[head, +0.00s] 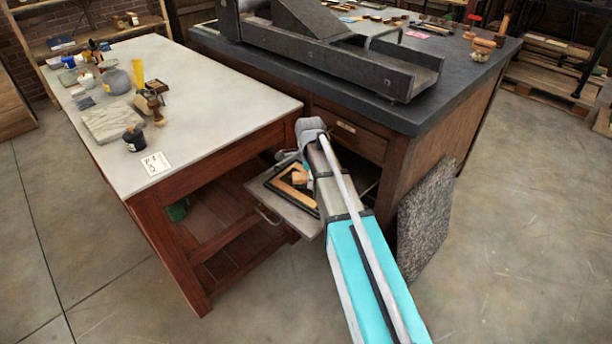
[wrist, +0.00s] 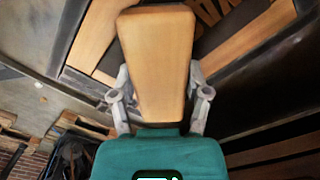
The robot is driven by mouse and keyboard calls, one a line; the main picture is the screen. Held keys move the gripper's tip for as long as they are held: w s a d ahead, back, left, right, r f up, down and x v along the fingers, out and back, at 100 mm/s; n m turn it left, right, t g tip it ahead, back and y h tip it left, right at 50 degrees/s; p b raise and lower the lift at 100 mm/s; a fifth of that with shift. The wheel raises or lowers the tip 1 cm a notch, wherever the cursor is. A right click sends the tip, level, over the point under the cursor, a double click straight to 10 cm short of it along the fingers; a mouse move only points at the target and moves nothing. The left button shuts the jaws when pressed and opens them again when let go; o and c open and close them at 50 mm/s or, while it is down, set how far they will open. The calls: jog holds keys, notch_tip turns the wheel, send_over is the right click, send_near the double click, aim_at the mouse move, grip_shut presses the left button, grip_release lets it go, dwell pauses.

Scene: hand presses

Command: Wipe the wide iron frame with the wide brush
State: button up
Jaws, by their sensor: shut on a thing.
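The wide brush (head: 300,177) shows as a pale wooden block at the end of my arm, over the open drawer. In the wrist view its tapered wooden body (wrist: 158,60) fills the middle. My gripper (wrist: 160,92) is shut on it, with one finger on each side. The wide iron frame (head: 288,198) appears as a dark rim around wooden pieces in the drawer. In the wrist view part of the frame (wrist: 252,64) shows behind the brush. The bristles are hidden, and I cannot tell whether they touch the frame.
The pulled-out drawer (head: 263,192) sits between the pale-topped table (head: 220,105) and the dark-topped press bench (head: 440,105). A rough stone slab (head: 427,215) leans on the bench to the right of my arm. Bottles and tools stand on the pale table. The front floor is clear.

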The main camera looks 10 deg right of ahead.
jog(key=shift+s+d, duration=0.55)
jog(key=shift+s, duration=0.05)
jog(key=shift+s+d, duration=1.15)
jog(key=shift+s, duration=0.25)
jog(key=shift+s+a, duration=0.35)
jog(key=shift+a, duration=0.05)
jog(key=shift+w+a, duration=0.1)
jog(key=shift+w+a, duration=1.1)
jog(key=shift+w, duration=0.2)
